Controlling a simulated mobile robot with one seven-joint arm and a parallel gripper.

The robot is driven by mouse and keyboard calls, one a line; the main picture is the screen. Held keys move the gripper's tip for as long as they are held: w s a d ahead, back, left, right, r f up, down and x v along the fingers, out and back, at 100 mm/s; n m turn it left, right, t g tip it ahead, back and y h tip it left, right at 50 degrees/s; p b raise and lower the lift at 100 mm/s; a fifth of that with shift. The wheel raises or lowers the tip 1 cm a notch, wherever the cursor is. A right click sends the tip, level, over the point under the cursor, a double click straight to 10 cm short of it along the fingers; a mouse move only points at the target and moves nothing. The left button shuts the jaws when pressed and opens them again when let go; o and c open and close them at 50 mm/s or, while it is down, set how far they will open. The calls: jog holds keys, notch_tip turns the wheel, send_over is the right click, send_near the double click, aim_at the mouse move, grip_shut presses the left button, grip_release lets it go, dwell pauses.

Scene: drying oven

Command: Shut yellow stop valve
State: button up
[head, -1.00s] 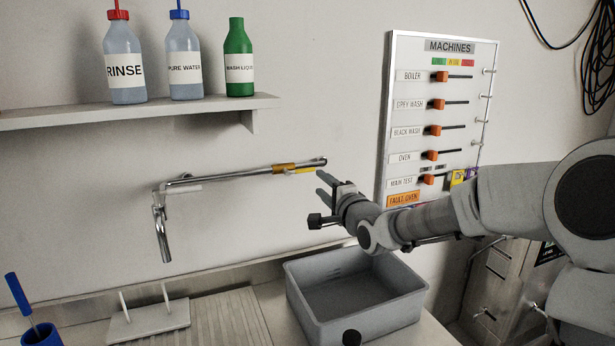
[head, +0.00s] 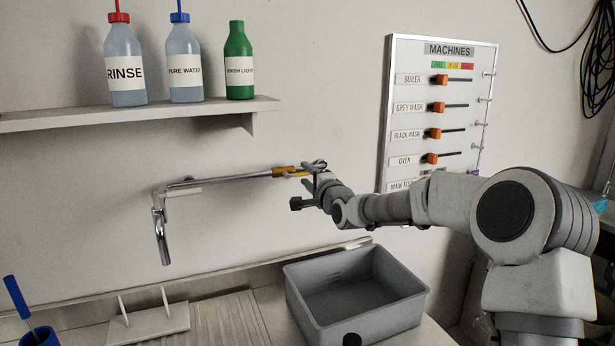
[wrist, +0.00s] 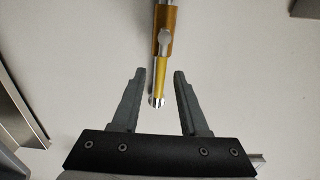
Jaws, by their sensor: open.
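The yellow stop valve (head: 284,171) sits on the chrome pipe (head: 225,180) that runs along the wall. In the wrist view its orange-yellow body (wrist: 170,20) is at the top centre. Its yellow lever (wrist: 160,78) points down along the pipe line, and its tip lies between my fingers. My gripper (head: 308,178) is at the right end of the pipe, by the valve. In the wrist view my gripper (wrist: 158,75) is open, with a finger on each side of the lever and a gap to each. In the head view my fingers partly hide the pipe end.
A grey basin (head: 352,292) stands on the counter below my arm. A white rack (head: 148,322) stands to its left. A shelf (head: 130,113) with bottles is above the pipe. The machines board (head: 437,110) hangs on the wall behind my arm.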

grip_shut()
dwell(1.3)
